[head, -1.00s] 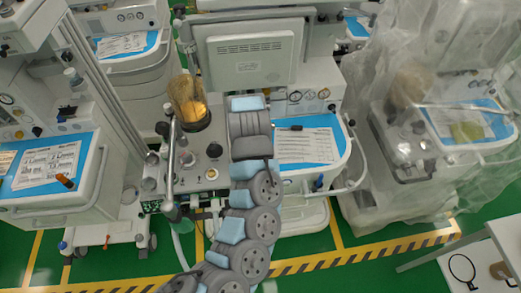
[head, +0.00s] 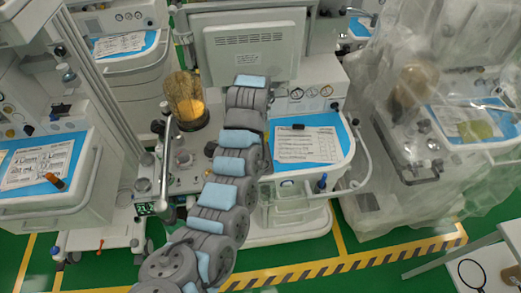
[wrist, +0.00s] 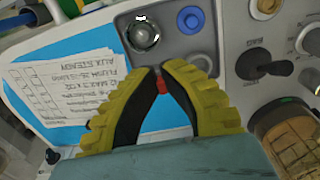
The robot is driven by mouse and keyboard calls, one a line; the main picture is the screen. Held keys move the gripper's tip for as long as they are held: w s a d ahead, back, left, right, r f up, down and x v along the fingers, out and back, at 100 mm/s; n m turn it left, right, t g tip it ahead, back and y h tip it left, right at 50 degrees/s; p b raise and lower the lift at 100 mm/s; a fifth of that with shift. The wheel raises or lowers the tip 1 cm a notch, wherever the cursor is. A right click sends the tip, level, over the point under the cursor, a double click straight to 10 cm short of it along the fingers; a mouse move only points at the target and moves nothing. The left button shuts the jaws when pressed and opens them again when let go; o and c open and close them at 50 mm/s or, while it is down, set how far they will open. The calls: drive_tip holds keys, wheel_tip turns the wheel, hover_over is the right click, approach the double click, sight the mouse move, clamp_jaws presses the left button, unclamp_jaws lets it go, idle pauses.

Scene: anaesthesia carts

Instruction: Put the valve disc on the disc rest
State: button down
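My gripper (wrist: 159,72) has yellow ribbed fingers with black inner faces in the wrist view. Its fingertips come together on a small red piece (wrist: 161,86). This may be the valve disc seen edge-on; its full shape is hidden by the fingers. Just beyond the tips is a grey panel (wrist: 168,52) with a dark round fitting (wrist: 143,33) in a bright ring and a blue round part (wrist: 190,19) to its right. I cannot tell which of these, if any, is the disc rest. In the head view my arm hides the gripper.
A blue work surface (head: 333,143) with a printed sheet (head: 305,146) lies right of my arm. A glass canister (head: 185,100) and a metal post stand left of it. A grey monitor back (head: 250,50) rises behind. A plastic-covered cart stands right.

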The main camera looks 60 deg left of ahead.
drive_tip(key=shift+w+a+f+b, duration=0.2)
drive_tip(key=shift+f+b, duration=0.15)
drive_tip(key=shift+f, duration=0.1)
drive_tip(key=shift+w+a+f+b, duration=0.15)
drive_tip(key=shift+f+b, duration=0.2)
drive_tip(key=shift+f, duration=0.05)
drive_tip(key=shift+w+a+f+b, duration=0.35)
drive_tip(key=shift+a+b, duration=0.05)
drive_tip(key=shift+b, duration=0.15)
drive_tip(key=shift+w+a+f, duration=0.35)
drive_tip(key=shift+f, duration=0.1)
drive_tip(key=shift+w+a+f, duration=0.3)
drive_tip(key=shift+f, duration=0.25)
drive_tip(key=shift+w+a+f, duration=0.25)
drive_tip(key=shift+a+f, duration=0.05)
drive_tip(key=shift+f, duration=0.25)
drive_tip(key=shift+f+b, duration=0.15)
drive_tip(key=shift+b, duration=0.2)
drive_tip(key=shift+w+a+f, duration=0.1)
drive_tip(key=shift+a+f, duration=0.05)
drive_tip(key=shift+f+b, duration=0.6)
drive_tip(key=shift+f, duration=0.9)
drive_tip(key=shift+f, duration=0.15)
drive_tip(key=c, duration=1.2)
unclamp_jaws()
drive_tip(key=shift+c, duration=0.2)
